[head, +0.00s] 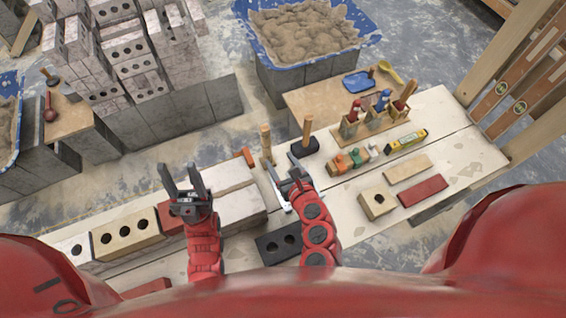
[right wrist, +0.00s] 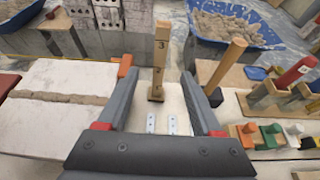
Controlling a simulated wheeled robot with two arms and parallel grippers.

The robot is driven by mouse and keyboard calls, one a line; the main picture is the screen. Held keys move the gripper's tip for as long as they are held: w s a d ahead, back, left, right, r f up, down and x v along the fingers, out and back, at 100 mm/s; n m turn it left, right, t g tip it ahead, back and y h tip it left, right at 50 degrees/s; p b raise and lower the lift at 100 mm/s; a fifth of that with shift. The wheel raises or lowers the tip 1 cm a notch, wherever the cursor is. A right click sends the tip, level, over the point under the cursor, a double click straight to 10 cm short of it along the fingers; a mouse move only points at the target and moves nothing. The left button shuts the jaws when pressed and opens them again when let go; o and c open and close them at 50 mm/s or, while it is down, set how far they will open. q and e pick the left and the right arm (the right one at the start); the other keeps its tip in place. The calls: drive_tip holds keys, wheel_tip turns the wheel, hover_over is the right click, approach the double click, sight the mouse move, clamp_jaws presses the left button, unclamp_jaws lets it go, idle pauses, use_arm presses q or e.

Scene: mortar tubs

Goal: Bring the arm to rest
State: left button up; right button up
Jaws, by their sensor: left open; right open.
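My left gripper (head: 181,172) is open and empty, above the near left part of the pale bench top. My right gripper (head: 284,173) is open, above the middle of the bench. In the right wrist view, my right gripper (right wrist: 158,72) has its fingers spread, with nothing held between them. A wooden post with numbers (right wrist: 159,58) stands beyond the fingers and shows through the gap. It also stands on the bench in the head view (head: 266,141).
A dark-headed mallet (head: 307,138) stands just right of the post. A wooden rack of tools (head: 365,122), a toy-like orange and green block set (head: 350,159), a level (head: 406,141) and several bricks (head: 423,190) occupy the right. Mortar tubs (head: 262,48) stand behind.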

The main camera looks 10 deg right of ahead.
drive_tip(key=shift+s+d+r, duration=0.15)
drive_tip(key=shift+s+d, duration=0.1)
drive_tip(key=shift+s, duration=0.15)
